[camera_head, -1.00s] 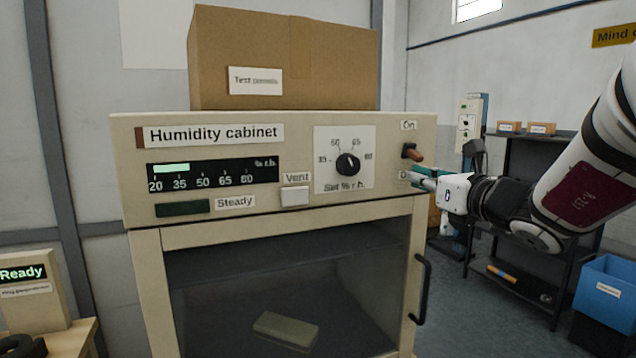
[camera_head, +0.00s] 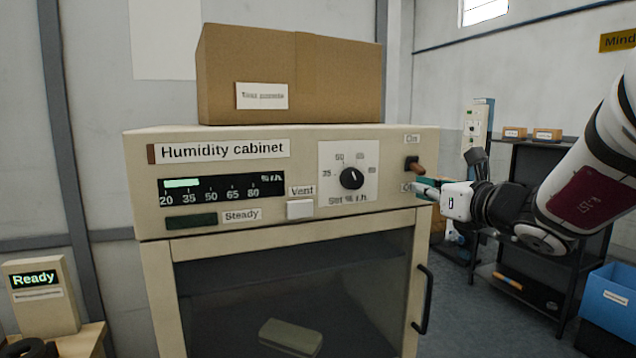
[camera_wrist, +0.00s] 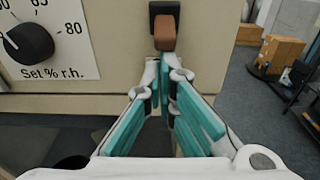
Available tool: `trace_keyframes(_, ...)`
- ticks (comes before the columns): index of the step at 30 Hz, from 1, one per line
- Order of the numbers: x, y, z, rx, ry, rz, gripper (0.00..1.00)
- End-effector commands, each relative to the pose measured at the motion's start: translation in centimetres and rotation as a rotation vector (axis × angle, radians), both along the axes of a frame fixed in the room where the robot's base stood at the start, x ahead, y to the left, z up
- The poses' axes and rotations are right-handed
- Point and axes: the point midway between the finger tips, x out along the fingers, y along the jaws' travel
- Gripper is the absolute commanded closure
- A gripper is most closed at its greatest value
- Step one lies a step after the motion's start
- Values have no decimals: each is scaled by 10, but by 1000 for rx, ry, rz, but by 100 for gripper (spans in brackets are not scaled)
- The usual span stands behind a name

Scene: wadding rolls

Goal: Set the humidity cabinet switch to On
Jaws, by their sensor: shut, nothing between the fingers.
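The humidity cabinet (camera_head: 300,228) fills the middle of the head view. Its switch (camera_head: 415,166) is at the panel's right end, a black base with a brown lever that juts out and slants down. The On label (camera_head: 412,139) is above it; the label below, at the Off end, is partly hidden by my gripper (camera_head: 421,187). In the wrist view, the brown lever (camera_wrist: 165,32) is just beyond and above the tips of my gripper (camera_wrist: 168,64). The fingers are shut and empty, just below the lever; I cannot tell whether they touch it.
A set dial (camera_head: 351,178) and a Vent button (camera_head: 300,208) are left of the switch. The door handle (camera_head: 424,300) sticks out below. A cardboard box (camera_head: 290,75) stands on top. A dark shelf (camera_head: 545,170) and a blue bin (camera_head: 610,305) are at right.

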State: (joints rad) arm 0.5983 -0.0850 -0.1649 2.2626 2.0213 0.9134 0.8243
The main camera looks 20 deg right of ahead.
Motion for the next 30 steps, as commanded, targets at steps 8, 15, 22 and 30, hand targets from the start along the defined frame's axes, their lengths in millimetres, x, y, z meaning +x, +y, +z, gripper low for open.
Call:
trace_keyframes(8,-2,0,3,-2,35,2,100)
trace_keyframes(15,-5,0,7,-3,82,1,100)
trace_keyframes(22,-10,1,15,-8,175,3,100)
trace_keyframes(30,-16,1,25,-13,324,3,100)
